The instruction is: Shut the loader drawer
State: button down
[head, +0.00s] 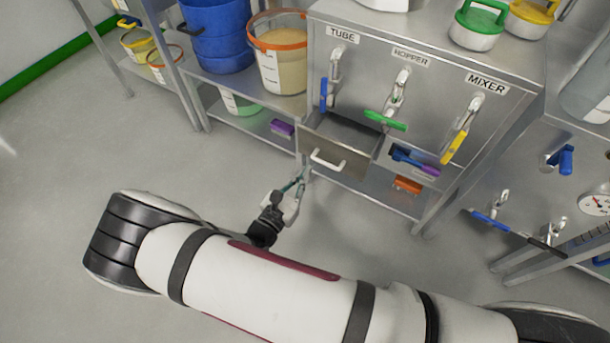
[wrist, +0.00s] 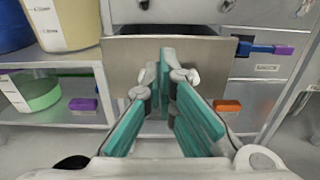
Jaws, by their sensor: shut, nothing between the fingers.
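The loader drawer (head: 340,150) is a steel drawer pulled out of the metal cabinet, with its open top showing. Its plain front with a pale bar handle (head: 328,163) faces me. The drawer front (wrist: 125,62) also fills the middle of the wrist view, with a dark gap above it. My gripper (head: 302,175) is shut and empty, just left of and below the handle in the head view. In the wrist view its teal fingers (wrist: 166,62) point at the drawer front and cover its middle. I cannot tell whether they touch it. The handle is not clear there.
The cabinet carries TUBE, HOPPER and MIXER valves with blue, green (head: 386,121) and yellow (head: 455,146) levers. Tubs stand on the left shelf. The floor (head: 60,170) on the left is clear.

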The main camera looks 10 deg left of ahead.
jog(key=b+x, duration=0.3)
jog(key=x, duration=0.7)
jog(key=shift+w+d, duration=0.1)
jog(key=shift+w, duration=0.3)
jog(key=x, duration=0.7)
jog(key=shift+p, duration=0.4)
jog(key=p, duration=0.3)
send_near(328, 141)
jog(key=shift+w, duration=0.1)
